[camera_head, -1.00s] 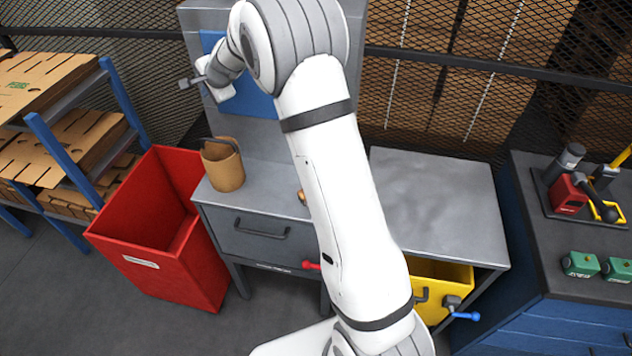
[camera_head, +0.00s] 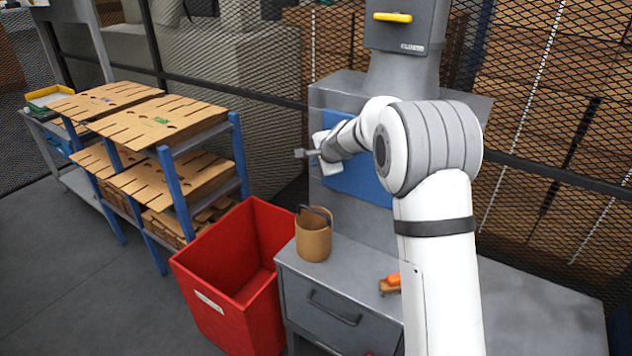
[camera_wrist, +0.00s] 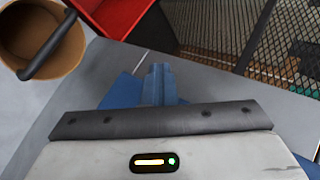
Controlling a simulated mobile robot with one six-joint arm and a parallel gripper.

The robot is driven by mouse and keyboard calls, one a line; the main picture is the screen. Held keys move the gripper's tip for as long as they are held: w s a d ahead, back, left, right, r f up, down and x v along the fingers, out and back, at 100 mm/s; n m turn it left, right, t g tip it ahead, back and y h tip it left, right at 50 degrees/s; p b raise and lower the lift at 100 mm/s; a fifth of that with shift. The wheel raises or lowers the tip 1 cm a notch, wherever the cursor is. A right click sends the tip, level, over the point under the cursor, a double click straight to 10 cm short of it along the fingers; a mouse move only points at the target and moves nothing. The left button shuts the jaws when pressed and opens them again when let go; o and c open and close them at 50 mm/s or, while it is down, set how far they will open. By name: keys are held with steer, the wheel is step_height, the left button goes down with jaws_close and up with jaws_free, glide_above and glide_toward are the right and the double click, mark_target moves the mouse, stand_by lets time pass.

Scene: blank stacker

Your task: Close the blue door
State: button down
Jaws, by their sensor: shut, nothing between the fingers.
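The blue door (camera_head: 362,188) is a flat blue panel on the front of the grey machine, partly hidden behind my arm. It looks about flush with the grey face around it, but its exact angle is hard to tell. My gripper (camera_head: 301,153) is shut and empty, at the left edge of the machine and pointing left, away from the panel. In the wrist view my shut fingers (camera_wrist: 158,82) are in the middle, with a blue surface (camera_wrist: 122,92) close behind them. I cannot tell whether my wrist touches the door.
A brown bucket (camera_head: 313,240) with a dark handle stands on the grey cabinet below the door. An orange-handled tool (camera_head: 391,284) lies to its right. A red bin (camera_head: 205,270) stands on the floor at left, beside a rack of cardboard (camera_head: 165,122). Mesh fencing (camera_head: 540,130) runs behind.

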steer(key=s+a+r+p, duration=0.1)
steer(key=s+a+r, duration=0.55)
steer(key=s, duration=0.35)
steer(key=s+d+f+n+g+h+b, duration=0.1)
steer(key=s+d+n, duration=0.3)
steer(key=s+d, duration=0.3)
steer(key=s+d+f+n+g+h, duration=0.1)
steer(key=s+d+n, duration=0.3)
steer(key=s, duration=1.4)
steer(key=s+d+f+n+g+h+b, duration=0.1)
steer(key=s+d+n, duration=0.4)
steer(key=s+d, duration=0.5)
steer(key=s+g+h, duration=0.1)
steer(key=s+g, duration=0.1)
steer(key=s, duration=0.1)
steer(key=shift+f+b, duration=0.2)
steer(key=shift+b, duration=0.15)
steer(key=c, duration=2.1)
jaws_free()
steer(key=shift+s+d, duration=0.1)
steer(key=shift+c, duration=0.2)
